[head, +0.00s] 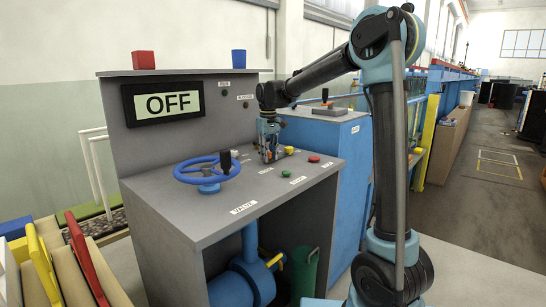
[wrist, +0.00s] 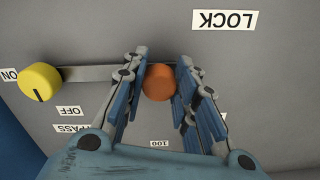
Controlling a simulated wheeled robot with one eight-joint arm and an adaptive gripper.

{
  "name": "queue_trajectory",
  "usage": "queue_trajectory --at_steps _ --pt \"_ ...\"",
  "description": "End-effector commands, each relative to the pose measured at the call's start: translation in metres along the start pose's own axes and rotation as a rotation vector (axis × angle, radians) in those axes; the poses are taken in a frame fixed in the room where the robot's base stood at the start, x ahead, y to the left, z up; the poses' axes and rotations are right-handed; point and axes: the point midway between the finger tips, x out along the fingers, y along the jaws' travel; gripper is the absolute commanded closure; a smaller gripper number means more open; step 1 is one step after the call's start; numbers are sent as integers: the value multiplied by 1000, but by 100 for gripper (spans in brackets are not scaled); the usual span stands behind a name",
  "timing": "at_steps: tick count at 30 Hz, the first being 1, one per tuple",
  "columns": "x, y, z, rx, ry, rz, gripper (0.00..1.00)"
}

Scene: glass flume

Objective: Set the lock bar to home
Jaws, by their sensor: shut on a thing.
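My gripper (head: 268,150) reaches down onto the top of the grey console, right of the blue handwheel. In the wrist view, its fingers (wrist: 162,68) are shut on an orange round knob (wrist: 158,83), one on each side. A narrow grey strip (wrist: 92,73) runs from the knob leftwards to a yellow dial; I cannot tell whether it is a bar or a slot. The LOCK label (wrist: 225,20) is upside down above and right of the knob. A small "100" label (wrist: 160,143) lies below it. No "home" mark is readable. In the head view the fingers hide the knob.
The yellow dial (wrist: 40,83), with ON, OFF and BYPASS labels, is left of my gripper in the wrist view. The blue handwheel (head: 207,171) with its dark handle stands beside my gripper. Red button (head: 314,159) and green button (head: 286,173) lie nearby. The display (head: 166,104) reads OFF.

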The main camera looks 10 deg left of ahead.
Motion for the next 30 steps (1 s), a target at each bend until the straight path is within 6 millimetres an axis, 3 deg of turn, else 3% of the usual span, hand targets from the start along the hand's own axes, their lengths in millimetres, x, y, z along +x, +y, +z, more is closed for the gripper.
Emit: queue_trajectory --at_steps 7,8,10,22,30 --pt "-1 4 -2 4 4 7 100" --pt "-1 4 -2 4 4 7 69" --pt "-1 3 -2 3 4 7 53" --pt "-4 0 -2 -1 2 4 53" --pt "-42 0 -2 0 2 4 53"
